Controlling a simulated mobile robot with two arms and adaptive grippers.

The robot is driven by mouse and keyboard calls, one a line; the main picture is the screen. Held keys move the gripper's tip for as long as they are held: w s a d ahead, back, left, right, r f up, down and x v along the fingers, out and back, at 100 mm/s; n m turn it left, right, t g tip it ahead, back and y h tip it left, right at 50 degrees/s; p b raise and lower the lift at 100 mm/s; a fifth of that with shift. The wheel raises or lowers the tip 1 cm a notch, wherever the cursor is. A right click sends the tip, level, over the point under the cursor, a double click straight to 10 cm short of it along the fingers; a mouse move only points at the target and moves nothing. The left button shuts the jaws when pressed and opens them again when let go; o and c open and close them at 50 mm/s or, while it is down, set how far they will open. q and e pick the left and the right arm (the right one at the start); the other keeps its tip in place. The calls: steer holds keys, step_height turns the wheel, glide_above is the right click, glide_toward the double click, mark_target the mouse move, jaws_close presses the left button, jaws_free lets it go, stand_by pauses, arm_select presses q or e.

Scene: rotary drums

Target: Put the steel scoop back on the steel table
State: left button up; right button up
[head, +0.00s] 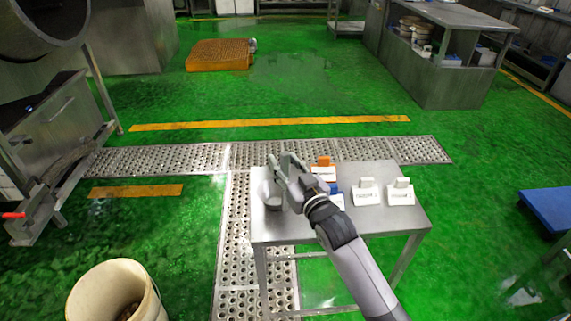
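The steel table (386,222) stands in the middle of the head view. A grey metal cup-like thing, probably the steel scoop (270,194), is at the table's left end, partly behind my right gripper. My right gripper (279,161) is over that left end, beside and above the scoop. Its fingers overlap the scoop in the picture, so I cannot tell whether they grip it or whether the scoop rests on the table top. My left gripper is not in view.
White labelled holders (367,193) stand on the table's right half, with an orange-topped one (323,167) at the back and a blue item beside my wrist. A cream bucket (117,292) stands at the lower left. A perforated drain strip (190,158) crosses the green floor.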

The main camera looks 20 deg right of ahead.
steer(key=shift+r, duration=0.2)
steer(key=s+d, duration=0.1)
steer(key=s, duration=1.1)
steer(key=shift+d+f+b, duration=0.15)
steer(key=shift+d+b, duration=0.1)
steer(key=shift+b, duration=0.2)
step_height(320, 180, down, 18)
steer(key=a+f+g, duration=0.1)
steer(key=a+g, duration=0.1)
steer(key=g, duration=0.2)
steer(key=s+f+g+h, duration=0.15)
steer(key=s+f, duration=0.25)
steer(key=f, duration=0.7)
steer(key=s+f+g+y, duration=0.1)
steer(key=s+f+g, duration=0.3)
steer(key=f, duration=0.7)
steer(key=s+d+f+g, duration=0.1)
steer(key=s+f+g, duration=0.1)
steer(key=s+f, duration=0.5)
steer(key=s+d+f+g+h, duration=0.1)
steer(key=s+f+g, duration=0.2)
steer(key=s+f, duration=0.4)
steer(key=s+d+f+n+g, duration=0.1)
steer(key=s+f, duration=0.6)
steer(key=s, duration=1.3)
steer(key=shift+d+f+g+h, duration=0.2)
steer(key=shift+g+h, duration=0.15)
steer(key=shift+g, duration=0.4)
